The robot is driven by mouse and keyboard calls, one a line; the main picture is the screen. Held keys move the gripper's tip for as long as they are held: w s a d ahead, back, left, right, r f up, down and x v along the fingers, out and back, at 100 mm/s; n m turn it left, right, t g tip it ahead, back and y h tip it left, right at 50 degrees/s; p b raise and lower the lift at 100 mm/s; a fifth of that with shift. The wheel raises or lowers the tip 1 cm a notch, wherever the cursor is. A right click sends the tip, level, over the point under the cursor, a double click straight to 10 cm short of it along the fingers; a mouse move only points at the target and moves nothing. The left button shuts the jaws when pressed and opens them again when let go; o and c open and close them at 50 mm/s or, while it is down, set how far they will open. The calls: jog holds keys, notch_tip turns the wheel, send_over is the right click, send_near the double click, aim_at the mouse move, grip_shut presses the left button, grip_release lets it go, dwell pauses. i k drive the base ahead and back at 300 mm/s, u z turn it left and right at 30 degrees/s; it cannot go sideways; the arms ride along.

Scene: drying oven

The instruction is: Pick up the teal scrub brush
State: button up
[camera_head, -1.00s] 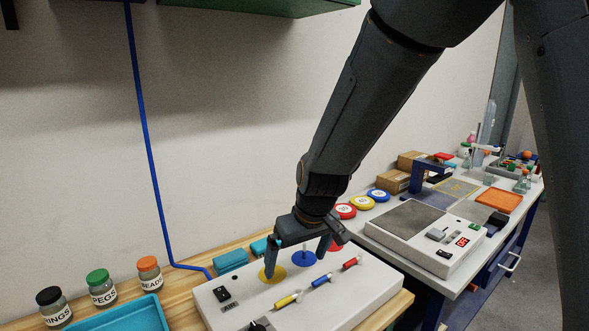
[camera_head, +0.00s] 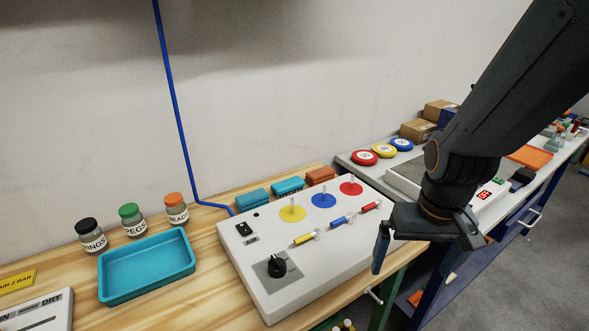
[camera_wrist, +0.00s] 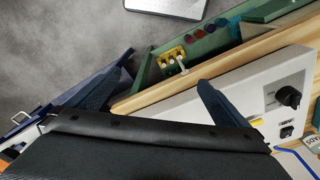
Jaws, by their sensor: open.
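Two teal blocks, one at the left (camera_head: 252,198) and one in the middle (camera_head: 287,187), lie on the wooden bench behind the white panel box, against the wall side. I cannot tell whether either is the scrub brush; no bristles or handle show. My gripper (camera_head: 424,243) is open and empty. It hangs off the right front side of the panel box, well to the right of the teal blocks. In the wrist view, its two fingers (camera_wrist: 164,74) spread over the bench's edge with nothing between them.
The panel box (camera_head: 340,254) carries coloured discs with pegs, and a black knob. An orange-brown block (camera_head: 320,176) lies beside the teal blocks. A teal tray (camera_head: 146,266) and three jars stand at left. A green open drawer or shelf (camera_wrist: 205,45) holds coloured pieces below the bench edge.

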aim_at(280, 189)
jog(key=k, duration=1.3)
jog(key=z, duration=0.6)
jog(key=i, duration=1.15)
jog(key=u, duration=0.4)
jog(key=i, duration=0.85)
jog(key=u, duration=0.1)
